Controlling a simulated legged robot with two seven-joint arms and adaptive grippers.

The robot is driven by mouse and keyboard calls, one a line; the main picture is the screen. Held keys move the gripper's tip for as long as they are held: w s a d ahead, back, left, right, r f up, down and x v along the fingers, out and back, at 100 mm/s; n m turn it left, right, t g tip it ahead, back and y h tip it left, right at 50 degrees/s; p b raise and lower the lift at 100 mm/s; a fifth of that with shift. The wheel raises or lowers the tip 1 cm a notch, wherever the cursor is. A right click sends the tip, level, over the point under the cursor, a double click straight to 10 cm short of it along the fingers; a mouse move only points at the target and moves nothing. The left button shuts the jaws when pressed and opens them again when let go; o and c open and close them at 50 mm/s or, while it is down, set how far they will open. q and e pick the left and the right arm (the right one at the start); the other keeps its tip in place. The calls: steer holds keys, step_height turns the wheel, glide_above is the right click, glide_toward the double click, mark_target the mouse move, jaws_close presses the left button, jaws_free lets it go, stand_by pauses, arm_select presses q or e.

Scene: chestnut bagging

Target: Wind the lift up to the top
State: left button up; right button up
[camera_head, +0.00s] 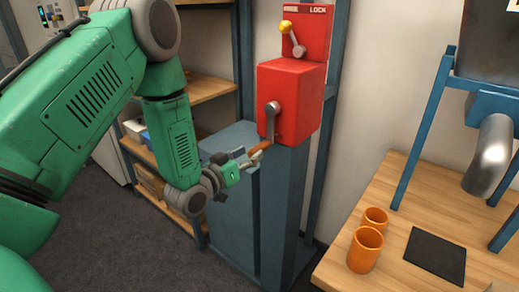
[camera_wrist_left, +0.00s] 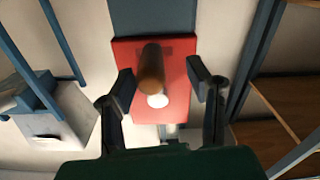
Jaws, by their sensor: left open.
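The red winch box (camera_head: 290,100) sits on a blue-grey post. Its grey crank arm (camera_head: 271,122) hangs down from the hub to a brown handle (camera_head: 260,148). In the left wrist view, the red box (camera_wrist_left: 182,85) is straight ahead and the handle (camera_wrist_left: 151,72) points toward the camera. My left gripper (camera_head: 251,158) is open at the handle's end. In the left wrist view its fingers (camera_wrist_left: 161,82) stand apart on both sides of the handle, with gaps visible. A lock lever with a yellow knob (camera_head: 286,26) stands above the box. My right gripper is not seen.
A wooden table (camera_head: 385,220) at the right bears two orange cups (camera_head: 366,250), a black mat (camera_head: 436,256) and a blue frame (camera_head: 424,125) with a metal spout. Wooden shelves (camera_head: 205,88) stand behind my left arm. Dark floor lies open at the lower left.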

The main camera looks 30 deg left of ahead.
mark_target(263, 149)
arm_select(q)
steer(key=shift+w+a+f, duration=0.1)
steer(key=shift+w+a, duration=0.3)
steer(key=shift+w, duration=0.35)
steer(key=shift+w+a, duration=0.1)
steer(key=shift+w, duration=0.25)
steer(key=d, duration=0.1)
steer(key=w+d, duration=0.1)
steer(key=shift+w+d+r, duration=0.15)
steer(key=shift+d+r, duration=0.15)
steer(key=shift+d, duration=0.1)
steer(key=shift+d+r, duration=0.1)
steer(key=shift+d, duration=0.25)
steer(key=shift+a, duration=0.25)
steer(key=c, duration=0.5)
steer(key=shift+a+f, duration=0.2)
steer(key=shift+a, duration=0.25)
jaws_close()
steer(key=shift+a+f, duration=0.1)
steer(key=shift+a, duration=0.3)
steer(key=shift+d, duration=0.15)
steer(key=shift+a+m, duration=0.3)
steer(key=shift+m, duration=0.5)
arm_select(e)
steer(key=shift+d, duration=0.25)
